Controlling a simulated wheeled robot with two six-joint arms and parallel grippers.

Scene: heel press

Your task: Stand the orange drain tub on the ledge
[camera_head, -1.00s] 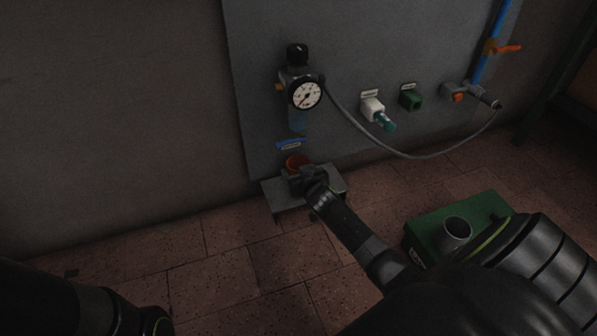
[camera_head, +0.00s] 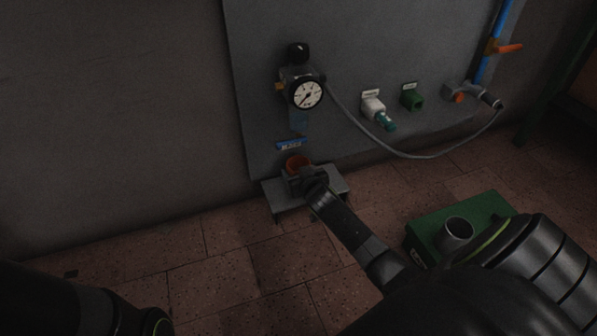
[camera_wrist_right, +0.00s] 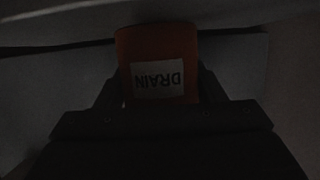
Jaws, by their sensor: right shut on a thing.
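The orange drain tub (camera_head: 296,162) is at the grey ledge (camera_head: 285,198), below the pressure gauge. Its rim shows past my gripper in the head view; the rest is mostly hidden. In the dark right wrist view the tub (camera_wrist_right: 157,48) sits between the fingers, with its white DRAIN label facing the camera. My right gripper (camera_head: 303,180) is shut on the tub. The tub looks upright, over or on the ledge; I cannot tell whether its base touches. Only part of my left arm shows at the lower left; its gripper is out of view.
The gauge (camera_head: 307,95) and its bowl (camera_head: 298,121) are on the grey wall panel just above the tub. A grey hose (camera_head: 400,154) loops to the right. A green box (camera_head: 428,230) with a metal cup (camera_head: 456,232) stands on the tiled floor at the right.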

